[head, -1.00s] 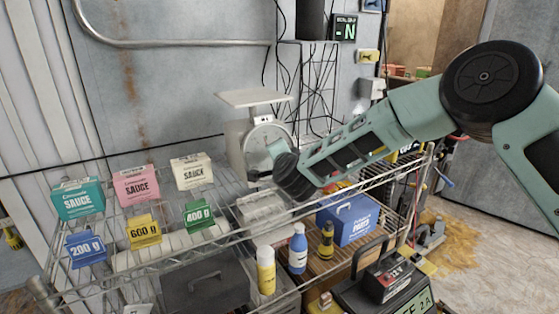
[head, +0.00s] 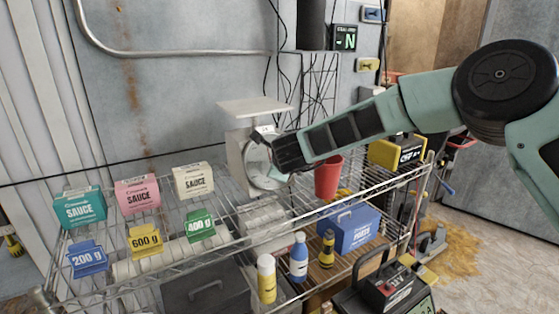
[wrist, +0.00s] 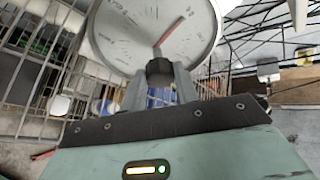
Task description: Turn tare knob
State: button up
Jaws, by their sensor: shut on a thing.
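The white scale (head: 236,160) stands on the wire shelf with a flat pan (head: 254,107) on top and a round dial on its front. In the wrist view the dial (wrist: 125,35) fills the top, with a red needle pointing up and right. The dark tare knob (wrist: 159,72) is at the dial's lower part, between the two fingers of my gripper (wrist: 160,88). My gripper is shut on the knob. In the head view my gripper (head: 274,152) is in front of the dial and hides part of it and the knob.
Teal (head: 80,207), pink (head: 138,194) and cream (head: 193,180) sauce boxes stand left of the scale, behind 200 g, 600 g and 400 g tags. A red cup (head: 328,178) is right of the scale, below my arm. Bottles and a blue case (head: 348,226) are lower.

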jog(key=shift+w+d+r+m+g+y+p, duration=0.15)
jog(key=shift+m+g+p, duration=0.3)
jog(key=shift+m, duration=0.45)
jog(key=shift+f+m+g+y+p, duration=0.15)
jog(key=shift+m+g+p, duration=0.25)
jog(key=shift+m, duration=0.5)
jog(key=o, duration=1)
jog(key=shift+c, duration=0.2)
jog(key=shift+r, duration=0.1)
jog(key=b+v, duration=0.2)
jog(key=v, duration=1.5)
jog(key=shift+s, duration=0.2)
